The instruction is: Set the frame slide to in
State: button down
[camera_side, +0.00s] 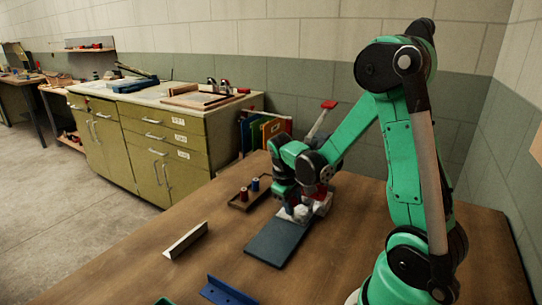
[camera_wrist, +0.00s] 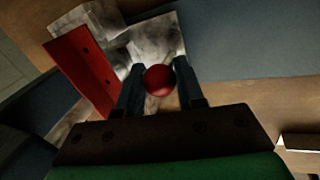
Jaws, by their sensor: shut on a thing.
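My gripper (camera_wrist: 160,85) is shut on a round red knob (camera_wrist: 158,80), which sits between its two dark fingers in the wrist view. The knob is over a scuffed grey metal plate (camera_wrist: 150,42), with a red angled piece with holes (camera_wrist: 84,68) to its left. In the side view my gripper (camera_side: 296,213) is low over the pale metal fixture (camera_side: 322,204) on the table. The arm hides much of the fixture there, and the knob cannot be made out. I cannot tell the slide's position from these views.
A flat blue-grey panel (camera_side: 278,240) lies just in front of the fixture. A small tray (camera_side: 240,205) with red and blue pieces stands to its left. A pale angle strip (camera_side: 186,241) and a blue angle (camera_side: 228,292) lie on the table (camera_side: 130,268). A red-topped lever (camera_side: 328,104) rises behind.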

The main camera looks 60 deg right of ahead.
jog(key=c, duration=0.5)
grip_release()
jog(key=shift+d, duration=0.3)
jog(key=shift+c, duration=0.2)
jog(key=shift+a, duration=0.1)
jog(key=shift+v, duration=2.8)
jog(key=a+r+n+t+y, duration=0.1)
jog(key=a+t, duration=0.3)
jog(key=a, duration=0.4)
jog(key=a+r+t+y, duration=0.2)
jog(key=a+r+t, duration=0.1)
jog(key=a, duration=0.5)
jog(key=shift+w+a+r+n+t, duration=0.15)
jog(key=shift+a+r+n+t, duration=0.2)
jog(key=shift+r, duration=0.2)
